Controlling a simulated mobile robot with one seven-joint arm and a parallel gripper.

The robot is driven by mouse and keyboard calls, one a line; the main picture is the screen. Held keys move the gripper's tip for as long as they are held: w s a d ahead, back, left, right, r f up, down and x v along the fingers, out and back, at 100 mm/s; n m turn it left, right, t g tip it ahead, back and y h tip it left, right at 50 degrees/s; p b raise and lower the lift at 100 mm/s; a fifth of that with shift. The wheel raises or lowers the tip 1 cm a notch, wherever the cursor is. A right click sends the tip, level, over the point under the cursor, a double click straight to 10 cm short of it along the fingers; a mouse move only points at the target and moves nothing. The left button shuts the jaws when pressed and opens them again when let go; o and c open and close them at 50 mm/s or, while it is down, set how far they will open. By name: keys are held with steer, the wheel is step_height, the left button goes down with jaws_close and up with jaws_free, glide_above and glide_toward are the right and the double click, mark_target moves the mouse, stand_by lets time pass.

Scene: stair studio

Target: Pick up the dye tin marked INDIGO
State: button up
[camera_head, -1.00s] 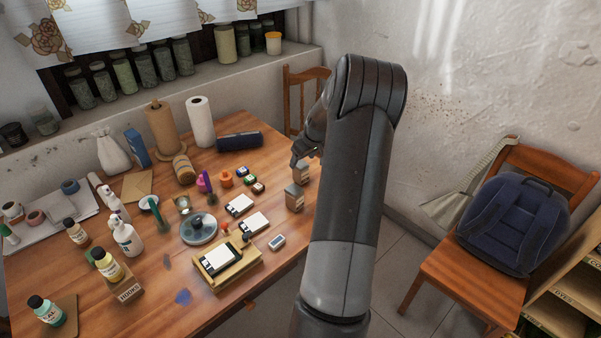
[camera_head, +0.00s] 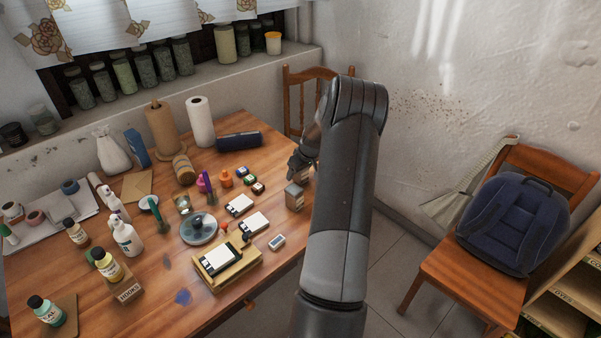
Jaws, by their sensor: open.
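Two small grey and tan tins stand near the right edge of the wooden table. The nearer tin (camera_head: 294,196) is upright and in clear view. The farther tin (camera_head: 303,176) is largely covered by my gripper and arm. I cannot read a marking on either, so I cannot tell which is INDIGO. My gripper (camera_head: 293,173) is open and points down over the table's right side, close to the farther tin and just behind the nearer one. Whether its fingers touch a tin is hidden.
A dark blue roll (camera_head: 239,141) lies behind. White cards (camera_head: 253,222) and a wooden box (camera_head: 232,272) lie nearer. A chair (camera_head: 303,75) stands behind the table.

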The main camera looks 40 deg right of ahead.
steer(key=c, duration=1.2)
steer(key=shift+o, duration=0.2)
steer(key=shift+r, duration=0.1)
